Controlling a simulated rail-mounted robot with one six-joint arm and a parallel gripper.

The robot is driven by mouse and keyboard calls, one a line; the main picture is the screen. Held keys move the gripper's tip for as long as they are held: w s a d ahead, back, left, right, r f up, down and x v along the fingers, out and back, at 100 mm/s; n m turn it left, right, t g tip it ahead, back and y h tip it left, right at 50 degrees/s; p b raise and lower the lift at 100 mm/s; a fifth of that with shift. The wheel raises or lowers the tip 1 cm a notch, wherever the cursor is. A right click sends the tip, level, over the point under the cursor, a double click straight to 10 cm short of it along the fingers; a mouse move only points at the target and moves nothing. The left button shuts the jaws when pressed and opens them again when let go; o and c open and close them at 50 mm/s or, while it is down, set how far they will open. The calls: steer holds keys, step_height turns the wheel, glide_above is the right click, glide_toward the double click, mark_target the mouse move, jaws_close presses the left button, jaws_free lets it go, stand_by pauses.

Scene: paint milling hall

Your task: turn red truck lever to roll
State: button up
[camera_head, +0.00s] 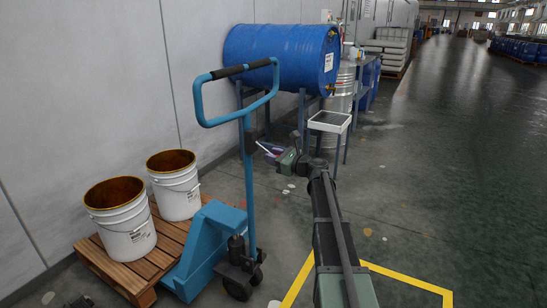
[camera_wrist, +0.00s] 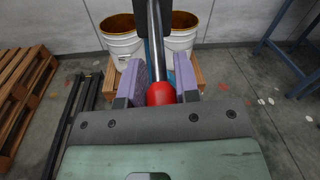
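The blue pallet truck (camera_head: 205,245) stands on the left with its tall steering handle (camera_head: 248,180) upright, topped by a blue loop. My gripper (camera_head: 268,150) is at the handle's upper part, on its right side. The red lever end (camera_wrist: 160,94) is a round red knob on a metal rod in the wrist view. It sits between my gripper's two purple fingers (camera_wrist: 162,85), which stand apart on either side of it. Whether they press on it or only surround it, I cannot tell.
Two white buckets (camera_head: 122,225) (camera_head: 176,190) stand on a wooden pallet (camera_head: 160,258) over the truck's forks. A blue drum (camera_head: 282,55) lies on a rack behind, with a small white tray (camera_head: 330,121) beside it. Open floor lies to the right.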

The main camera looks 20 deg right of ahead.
jaws_close()
steer(key=shift+s+d+r+p, duration=0.1)
steer(key=shift+s+r+p, duration=0.05)
steer(key=shift+r+p, duration=0.45)
steer(key=shift+f, duration=0.1)
steer(key=o, duration=0.6)
jaws_free()
steer(key=v, duration=1.1)
steer(key=shift+f, duration=0.1)
